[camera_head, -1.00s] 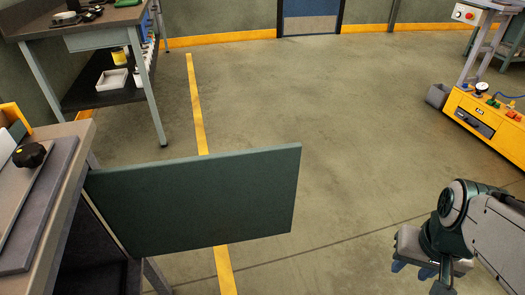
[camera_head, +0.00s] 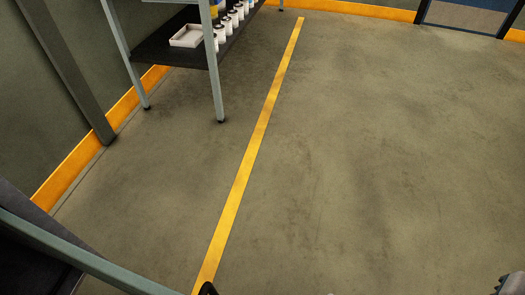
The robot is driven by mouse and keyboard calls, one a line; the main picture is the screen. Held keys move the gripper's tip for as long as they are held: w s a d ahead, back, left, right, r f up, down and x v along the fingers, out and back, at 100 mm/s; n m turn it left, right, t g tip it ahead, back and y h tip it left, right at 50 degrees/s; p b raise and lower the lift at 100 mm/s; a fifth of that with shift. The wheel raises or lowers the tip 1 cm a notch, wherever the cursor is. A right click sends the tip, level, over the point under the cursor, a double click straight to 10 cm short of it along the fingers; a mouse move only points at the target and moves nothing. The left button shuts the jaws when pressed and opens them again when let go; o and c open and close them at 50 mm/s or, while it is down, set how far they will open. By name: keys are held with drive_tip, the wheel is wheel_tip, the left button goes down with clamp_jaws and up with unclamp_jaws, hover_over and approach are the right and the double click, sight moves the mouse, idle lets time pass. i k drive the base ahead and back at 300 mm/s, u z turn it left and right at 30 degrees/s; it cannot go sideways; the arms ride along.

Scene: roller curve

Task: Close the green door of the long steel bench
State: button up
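The green door does not show in the current head view. A grey-green bar (camera_head: 70,252) with dark surfaces behind it crosses the lower left corner. It looks like part of a bench frame, but I cannot tell whether it belongs to the long steel bench. A small grey part at the lower right edge may be my arm. My gripper cannot be made out. A small black curved piece at the bottom edge is too cut off to identify.
Another bench's lower shelf (camera_head: 170,48) at the top left carries a white tray (camera_head: 187,36) and several small containers. A yellow floor line (camera_head: 250,150) runs up the middle. A wall post (camera_head: 68,75) stands at the left. The floor right of the line is clear.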

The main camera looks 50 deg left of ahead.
sight(132, 284)
drive_tip(key=i, duration=1.6)
drive_tip(key=u, duration=4.8)
drive_tip(key=k, duration=0.55)
drive_tip(key=z, duration=0.65)
drive_tip(key=i, duration=1.45)
drive_tip(key=u, duration=0.65)
